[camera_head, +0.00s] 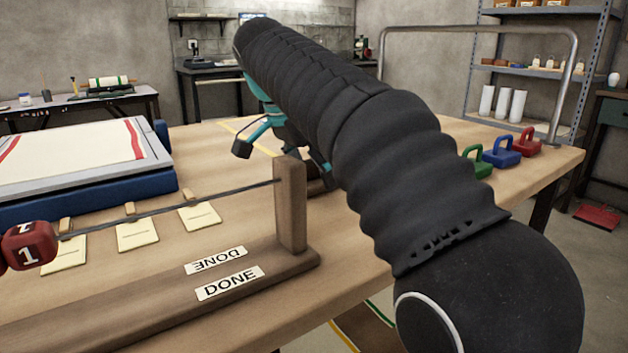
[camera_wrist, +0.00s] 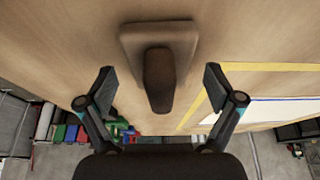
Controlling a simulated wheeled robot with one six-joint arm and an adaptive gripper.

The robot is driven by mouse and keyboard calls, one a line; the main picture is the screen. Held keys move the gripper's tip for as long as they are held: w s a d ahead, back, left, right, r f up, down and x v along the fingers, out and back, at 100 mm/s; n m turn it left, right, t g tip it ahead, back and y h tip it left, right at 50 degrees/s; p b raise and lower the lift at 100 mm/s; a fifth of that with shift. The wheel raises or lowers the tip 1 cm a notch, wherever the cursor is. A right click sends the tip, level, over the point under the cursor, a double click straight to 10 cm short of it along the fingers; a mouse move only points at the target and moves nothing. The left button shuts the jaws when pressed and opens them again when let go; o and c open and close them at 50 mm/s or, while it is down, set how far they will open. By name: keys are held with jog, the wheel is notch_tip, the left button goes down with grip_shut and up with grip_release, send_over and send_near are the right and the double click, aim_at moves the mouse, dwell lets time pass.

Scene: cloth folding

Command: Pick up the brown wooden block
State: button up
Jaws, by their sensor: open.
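The brown wooden block (camera_wrist: 158,72) shows in the wrist view as a dark upright piece on a wider, lighter brown base (camera_wrist: 128,42) that lies on the table. My gripper (camera_wrist: 160,88) is open, with one finger on each side of the dark piece and a visible gap on both sides. In the head view my gripper (camera_head: 284,160) points down at the table behind a wooden post. Only a small dark brown part of the block (camera_head: 318,186) shows there, between the post and my arm. I cannot tell the fingertips' height above the base.
The wooden post (camera_head: 291,205) carries a metal rod with red numbered beads (camera_head: 29,245) over a plank marked DONE. A blue-edged tray (camera_head: 90,200) with a white cloth (camera_head: 75,150) lies left. Green, blue and red handled pieces (camera_head: 500,153) stand along the right table edge.

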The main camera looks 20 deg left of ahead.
jog(key=c, duration=1.4)
jog(key=shift+r, duration=0.1)
jog(key=shift+r+p, duration=0.4)
jog(key=shift+r, duration=0.2)
notch_tip(320, 180, up, 3)
jog(key=shift+r+p, duration=0.15)
jog(key=shift+p, duration=0.65)
jog(key=s+d+r, duration=0.2)
jog(key=d, duration=0.1)
jog(key=s+d+r, duration=0.2)
jog(key=d, duration=0.1)
jog(key=s+d+r, duration=0.2)
jog(key=d, duration=0.1)
jog(key=shift+s+d+r, duration=0.15)
jog(key=shift+s+d, duration=0.15)
jog(key=shift+s, duration=0.05)
